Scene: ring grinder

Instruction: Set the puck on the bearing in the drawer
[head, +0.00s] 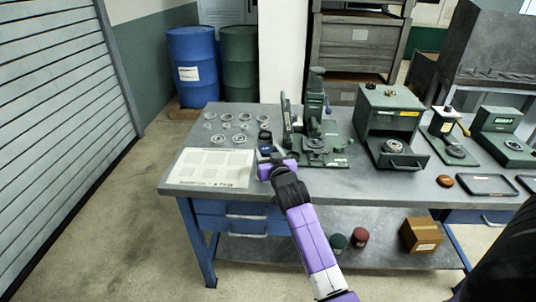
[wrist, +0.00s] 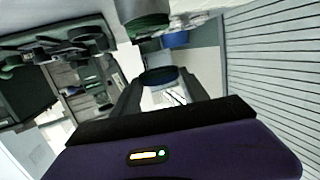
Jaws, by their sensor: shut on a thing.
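My gripper (head: 267,158) is above the left part of the bench, beside the white printed sheet. In the wrist view my gripper (wrist: 162,84) has its two fingers closed on a dark, round puck (wrist: 158,75). In the head view the held puck is hard to tell apart from the dark round pieces near the fingertips. The bearing (head: 394,145) is a metal ring lying in the pulled-out drawer (head: 405,163) of a green box-shaped machine (head: 386,112), to the right of my gripper and apart from it.
A green press (head: 316,125) stands between my gripper and the drawer machine. Several loose rings (head: 226,118) lie at the back left, with dark pucks (head: 264,135) beside them. A white sheet (head: 211,168) lies at the front left. More green machines (head: 505,130) and a tray (head: 486,185) are at right.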

